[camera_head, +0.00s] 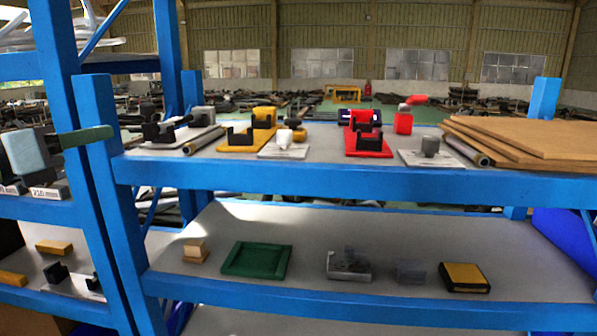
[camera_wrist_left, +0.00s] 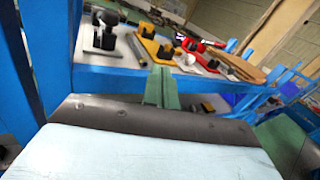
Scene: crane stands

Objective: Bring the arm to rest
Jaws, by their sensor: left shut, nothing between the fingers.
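My left gripper (camera_head: 108,132) comes in from the left edge in the head view. Its pale body is at the far left and its thin green fingers point right, in front of the blue upright. The fingers are together with nothing between them. In the left wrist view the green fingers (camera_wrist_left: 161,88) stand upright before the shelf edge, also closed and empty. My right gripper is in neither view.
A blue rack has an upper shelf (camera_head: 350,180) with yellow, red and white stands, tubes and brown boards (camera_head: 540,140). The lower shelf (camera_head: 420,225) holds a green tray (camera_head: 256,261) and small blocks. A blue upright (camera_head: 110,190) is close to my left gripper.

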